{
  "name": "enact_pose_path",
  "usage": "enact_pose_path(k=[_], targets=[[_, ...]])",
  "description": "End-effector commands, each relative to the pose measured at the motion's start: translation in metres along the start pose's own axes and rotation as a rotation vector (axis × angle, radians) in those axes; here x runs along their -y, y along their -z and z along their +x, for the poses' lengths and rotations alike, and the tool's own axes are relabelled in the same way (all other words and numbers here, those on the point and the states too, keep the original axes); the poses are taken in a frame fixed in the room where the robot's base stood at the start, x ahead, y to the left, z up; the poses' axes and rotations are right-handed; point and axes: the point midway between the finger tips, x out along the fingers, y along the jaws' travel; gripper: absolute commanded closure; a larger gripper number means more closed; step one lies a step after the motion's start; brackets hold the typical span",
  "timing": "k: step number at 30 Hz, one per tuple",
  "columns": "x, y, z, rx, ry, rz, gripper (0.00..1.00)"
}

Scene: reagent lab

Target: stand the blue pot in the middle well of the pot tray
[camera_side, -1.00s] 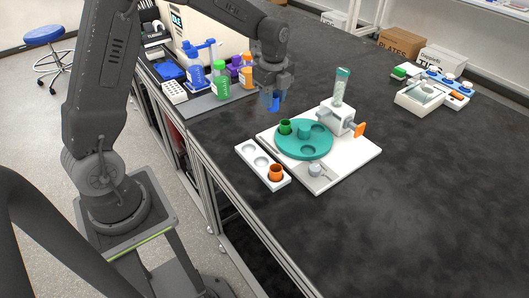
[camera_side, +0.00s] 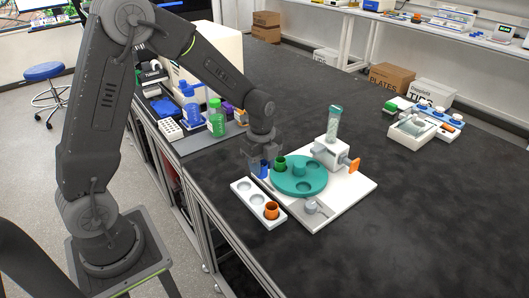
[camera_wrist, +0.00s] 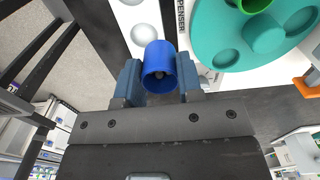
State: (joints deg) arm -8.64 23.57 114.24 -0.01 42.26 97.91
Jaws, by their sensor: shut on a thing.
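My gripper (camera_side: 257,167) is shut on the blue pot (camera_side: 264,171), seen low behind the far end of the pot tray. In the wrist view the blue pot (camera_wrist: 158,60) sits between the two fingers (camera_wrist: 158,82), its open mouth showing. The white pot tray (camera_side: 237,185) has three wells in a row. The orange pot (camera_side: 271,211) stands in the near well; the middle well (camera_side: 256,199) and far well are empty. In the wrist view the pot is just beside an empty well (camera_wrist: 144,34). I cannot tell its exact height above the surface.
A teal turntable (camera_side: 300,185) with a green pot (camera_side: 280,162) sits on a white base (camera_side: 345,196) right of the tray. A dispenser column (camera_side: 333,125) with an orange knob (camera_side: 354,165) stands behind it. Bottles (camera_side: 216,122) stand at the back left.

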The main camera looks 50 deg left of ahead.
Motion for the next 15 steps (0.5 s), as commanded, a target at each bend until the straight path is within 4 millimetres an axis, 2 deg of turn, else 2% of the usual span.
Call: enact_pose_path(k=[3, 6, 15], targets=[[-0.019, 0.011, 0.014, 0.000, -0.001, 0.010, 0.89], [-0.027, 0.015, 0.020, 0.000, 0.000, 0.013, 0.89], [-0.028, 0.015, 0.040, 0.000, -0.002, 0.013, 0.89]])
